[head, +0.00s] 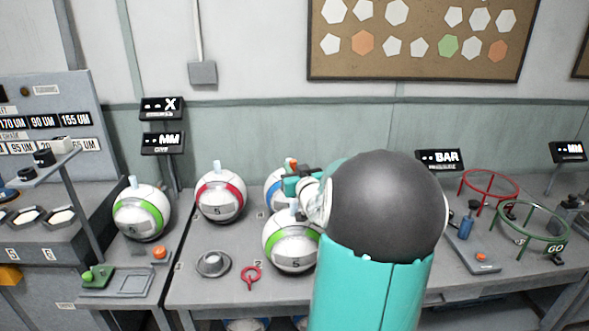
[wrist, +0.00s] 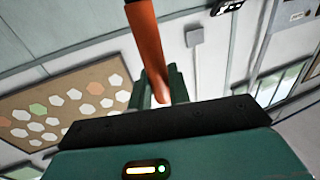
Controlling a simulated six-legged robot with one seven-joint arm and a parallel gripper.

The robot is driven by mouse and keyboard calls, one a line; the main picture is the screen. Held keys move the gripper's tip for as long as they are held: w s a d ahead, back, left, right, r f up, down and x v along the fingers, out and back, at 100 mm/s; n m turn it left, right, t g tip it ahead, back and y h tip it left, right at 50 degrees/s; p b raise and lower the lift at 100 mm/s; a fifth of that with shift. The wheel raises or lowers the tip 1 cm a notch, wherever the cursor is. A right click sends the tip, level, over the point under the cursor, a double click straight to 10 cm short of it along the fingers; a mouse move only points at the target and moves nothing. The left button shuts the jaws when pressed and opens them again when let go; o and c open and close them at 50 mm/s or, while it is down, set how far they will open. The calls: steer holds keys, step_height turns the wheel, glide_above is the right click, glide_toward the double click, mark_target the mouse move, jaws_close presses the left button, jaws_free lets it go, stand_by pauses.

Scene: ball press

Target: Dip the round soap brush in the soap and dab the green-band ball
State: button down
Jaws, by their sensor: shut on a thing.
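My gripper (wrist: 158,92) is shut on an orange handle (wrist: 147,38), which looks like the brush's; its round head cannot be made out. In the head view the gripper (head: 291,184) is partly hidden by my arm, with an orange bit (head: 291,163) above it. It appears above and behind a green-band ball (head: 289,243) at the bench's middle, whose right side my arm covers. Another green-band ball (head: 141,213) sits at the left. A round grey dish (head: 213,264), perhaps the soap dish, stands on the bench left of the middle ball; its contents are unclear.
A red-band ball (head: 220,197) and a partly hidden blue-band ball (head: 274,190) stand behind. A red ring-ended tool (head: 251,275) lies near the front edge. Red (head: 489,177) and green (head: 506,221) ring stands are at the right. Bench between dish and red-band ball is clear.

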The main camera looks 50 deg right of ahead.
steer(key=shift+s+d+r, duration=0.1)
steer(key=shift+s, duration=0.1)
steer(key=shift+f, duration=3.2)
steer(key=shift+f, duration=0.75)
steer(key=shift+r, duration=3.55)
